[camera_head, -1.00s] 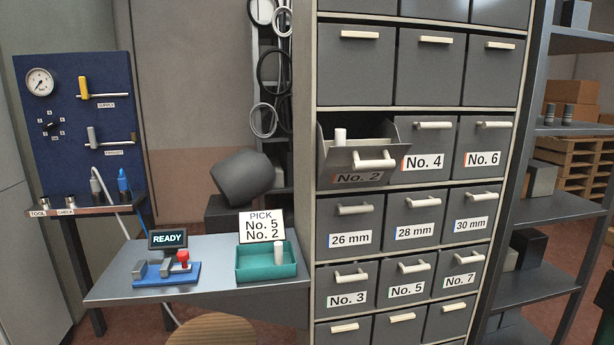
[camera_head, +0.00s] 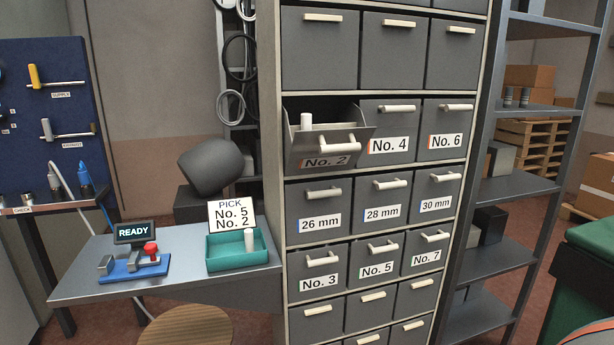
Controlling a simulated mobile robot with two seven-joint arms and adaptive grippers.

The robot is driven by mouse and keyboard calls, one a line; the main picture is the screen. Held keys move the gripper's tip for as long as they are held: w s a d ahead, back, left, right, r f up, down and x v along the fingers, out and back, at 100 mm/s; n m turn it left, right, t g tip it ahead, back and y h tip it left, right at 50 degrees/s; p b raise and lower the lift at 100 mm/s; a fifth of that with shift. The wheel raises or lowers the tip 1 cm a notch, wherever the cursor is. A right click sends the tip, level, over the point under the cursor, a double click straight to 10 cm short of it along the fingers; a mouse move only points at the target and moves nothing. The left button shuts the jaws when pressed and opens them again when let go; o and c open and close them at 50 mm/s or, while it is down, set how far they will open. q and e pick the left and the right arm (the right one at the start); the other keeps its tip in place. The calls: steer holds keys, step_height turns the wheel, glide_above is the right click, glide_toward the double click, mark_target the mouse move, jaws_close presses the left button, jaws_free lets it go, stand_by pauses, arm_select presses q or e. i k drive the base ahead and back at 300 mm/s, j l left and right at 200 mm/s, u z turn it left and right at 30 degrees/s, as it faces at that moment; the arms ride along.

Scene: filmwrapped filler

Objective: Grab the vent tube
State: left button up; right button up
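Nothing in view is labelled as a vent tube, so I cannot tell which thing it is. A pale flexible hose (camera_head: 62,180) hangs by the blue panel, next to a blue-tipped fitting (camera_head: 84,176). A white cylinder (camera_head: 306,121) stands upright in the pulled-out No. 2 drawer (camera_head: 322,150). A similar white cylinder (camera_head: 249,240) stands upright in the teal tray (camera_head: 224,262) on the bench. Neither of my grippers is in view.
The grey bench (camera_head: 80,270) also bears a READY display (camera_head: 132,232) and a blue fixture (camera_head: 135,268) with a red knob. A round stool (camera_head: 190,327) stands before it. The other visible drawers are shut. A dark green container (camera_head: 585,275) stands at right.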

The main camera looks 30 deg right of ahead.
mark_target(249, 246)
steer(key=i+j+z, duration=0.25)
steer(key=z, duration=0.25)
steer(key=i+j+z, duration=0.15)
steer(key=j+z, duration=0.15)
steer(key=z, duration=0.15)
steer(key=i+j+z, duration=0.15)
steer(key=j+z, duration=0.35)
steer(key=l, duration=0.1)
